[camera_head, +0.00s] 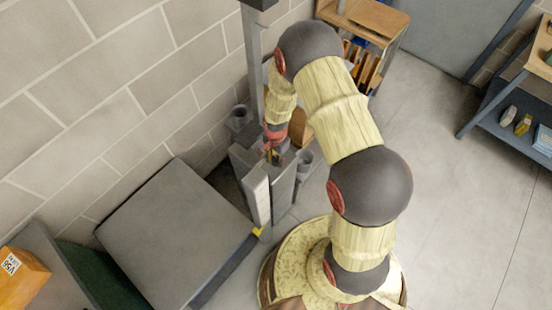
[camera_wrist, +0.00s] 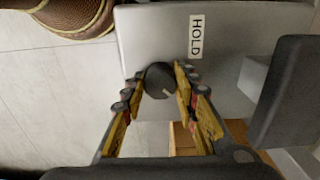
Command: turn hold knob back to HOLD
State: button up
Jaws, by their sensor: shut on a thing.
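The hold knob (camera_wrist: 159,80) is a round dark knob with a pale pointer line on the grey panel (camera_wrist: 150,30) in the wrist view. The pointer line faces toward the lower right of the picture, away from the white HOLD label (camera_wrist: 196,37). My gripper (camera_wrist: 158,84) has its yellow fingers on both sides of the knob and is shut on it. In the head view my gripper (camera_head: 271,150) reaches down to the grey post unit by the wall; the knob is hidden there.
A grey flat-topped box (camera_head: 175,235) stands left of the unit. A wooden shelf unit (camera_head: 365,35) stands behind my arm. An orange box (camera_head: 22,278) is at the lower left. A workbench (camera_head: 510,100) is at the right; the floor between is clear.

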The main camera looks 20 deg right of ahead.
aim_at(276, 159)
jog(key=shift+n, duration=0.4)
jog(key=n, duration=0.3)
jog(key=shift+n, duration=0.4)
jog(key=n, duration=1.3)
jog(key=shift+n, duration=0.3)
jog(key=o, duration=1.2)
jog(key=shift+c, duration=0.2)
notch_tip(276, 159, up, 12)
